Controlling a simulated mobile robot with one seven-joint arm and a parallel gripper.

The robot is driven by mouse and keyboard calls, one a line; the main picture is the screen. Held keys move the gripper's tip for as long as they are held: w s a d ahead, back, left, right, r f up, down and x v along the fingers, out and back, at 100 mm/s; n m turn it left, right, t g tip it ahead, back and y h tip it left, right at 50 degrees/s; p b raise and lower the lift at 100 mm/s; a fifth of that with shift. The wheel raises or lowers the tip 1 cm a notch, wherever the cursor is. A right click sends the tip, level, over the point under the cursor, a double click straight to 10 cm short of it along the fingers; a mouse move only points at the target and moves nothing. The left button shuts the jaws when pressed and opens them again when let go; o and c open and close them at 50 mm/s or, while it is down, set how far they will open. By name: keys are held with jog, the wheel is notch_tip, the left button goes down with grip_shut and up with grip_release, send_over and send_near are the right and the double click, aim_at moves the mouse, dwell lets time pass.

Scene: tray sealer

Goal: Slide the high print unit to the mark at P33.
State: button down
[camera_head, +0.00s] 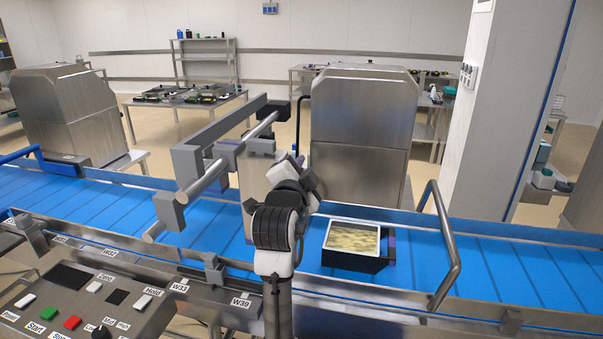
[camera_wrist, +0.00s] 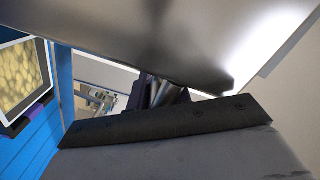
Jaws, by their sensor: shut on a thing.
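The high print unit seems to be the pale grey box (camera_head: 256,182) hanging by the grey rails over the blue belt, partly behind my arm. My gripper (camera_head: 300,163) is at its upper right side and is shut on a part of it; the grip itself is hardly visible in the head view. In the wrist view, small metal and dark parts (camera_wrist: 163,93) show between a broad grey surface and a dark screwed strip. I cannot make out a P33 label; the front-edge labels I can read include W33 (camera_head: 180,287) and W39 (camera_head: 241,302).
A black tray with yellowish food (camera_head: 352,238) sits on the blue belt (camera_head: 470,265) right of my arm. It also shows in the wrist view (camera_wrist: 20,85). A bent metal guard bar (camera_head: 443,240) stands farther right. Grey rails (camera_head: 205,190) cross the belt at left. A steel cabinet (camera_head: 362,130) stands behind.

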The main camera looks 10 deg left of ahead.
jog(key=w, duration=0.9)
jog(key=shift+d+f+b, duration=0.25)
jog(key=shift+f+b, duration=0.05)
jog(key=shift+f, duration=0.15)
jog(key=c, duration=1.5)
grip_release()
jog(key=shift+o, duration=0.2)
jog(key=shift+a+r, duration=0.1)
jog(key=shift+r, duration=0.05)
jog(key=s+b, duration=0.5)
jog(key=s, duration=0.9)
jog(key=shift+d, duration=0.25)
